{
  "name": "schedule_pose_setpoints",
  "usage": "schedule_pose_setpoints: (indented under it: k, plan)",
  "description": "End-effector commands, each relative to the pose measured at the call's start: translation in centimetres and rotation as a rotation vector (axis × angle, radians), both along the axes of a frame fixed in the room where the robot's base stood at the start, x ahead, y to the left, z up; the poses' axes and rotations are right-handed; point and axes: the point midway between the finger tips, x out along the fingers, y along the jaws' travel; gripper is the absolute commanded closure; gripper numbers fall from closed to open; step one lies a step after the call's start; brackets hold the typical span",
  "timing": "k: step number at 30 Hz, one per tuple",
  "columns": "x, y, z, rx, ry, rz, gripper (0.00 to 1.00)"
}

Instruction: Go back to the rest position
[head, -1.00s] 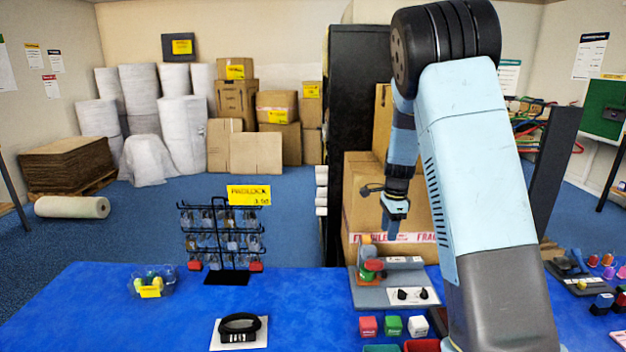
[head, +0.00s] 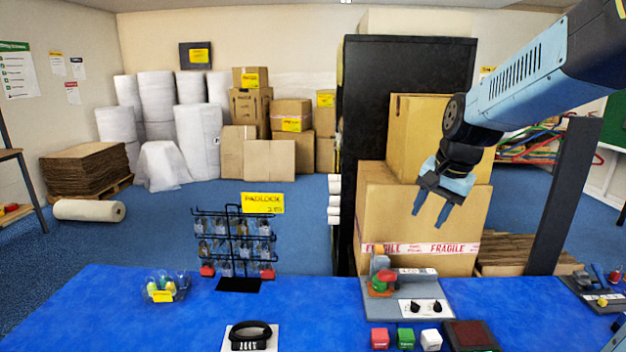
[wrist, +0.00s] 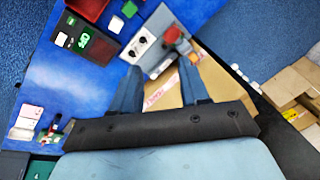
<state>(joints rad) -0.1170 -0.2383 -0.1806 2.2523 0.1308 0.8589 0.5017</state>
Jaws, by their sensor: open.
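My gripper (head: 430,213) hangs in the air at the right of the head view, in front of the stacked cartons and above the back edge of the blue table. Its two fingers are apart with nothing between them. In the wrist view my gripper (wrist: 160,85) also shows spread, empty fingers, with a carton and the table's edge below. My arm reaches in from the upper right of the head view.
Large cartons (head: 430,215) and a black cabinet (head: 365,130) stand behind. Blue floor lies open at left.

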Motion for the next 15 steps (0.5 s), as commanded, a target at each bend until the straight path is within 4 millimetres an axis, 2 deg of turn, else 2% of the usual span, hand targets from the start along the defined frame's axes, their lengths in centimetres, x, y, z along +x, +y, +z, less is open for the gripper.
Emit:
schedule_pose_setpoints:
  k: [1,7,15]
  plan:
    - [-1.3,0.0,0.7,-0.014,-0.022,0.036,0.55]
    - [-5.9,0.3,2.3,-0.089,-0.099,0.197,0.55]
    - [-12.1,0.7,3.3,-0.221,-0.190,0.402,0.55]
